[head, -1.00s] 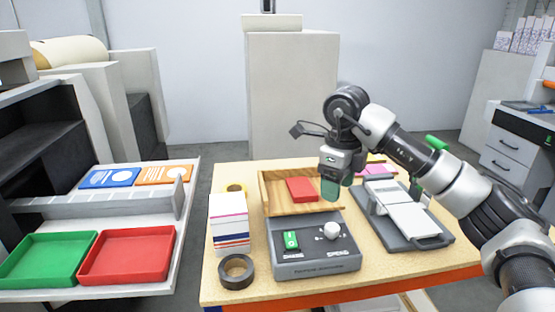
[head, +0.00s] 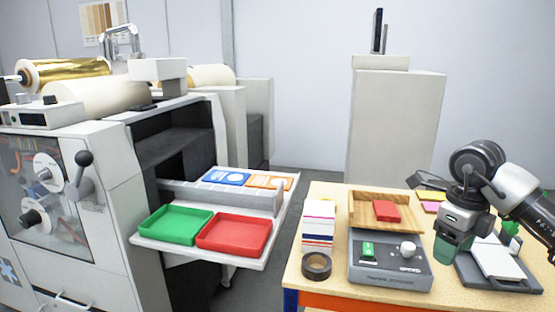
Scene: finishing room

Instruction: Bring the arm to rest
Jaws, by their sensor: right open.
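My right arm comes in from the right edge, with its gripper (head: 451,247) pointing down above the right part of the table. My left gripper is not in view.
On the table (head: 325,291) are a wooden tray (head: 362,214) with a red block (head: 387,211), a card stack (head: 318,228) and a dark tape roll (head: 316,265). A green tray (head: 174,225) and a red tray (head: 233,232) sit on the machine's shelf at left.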

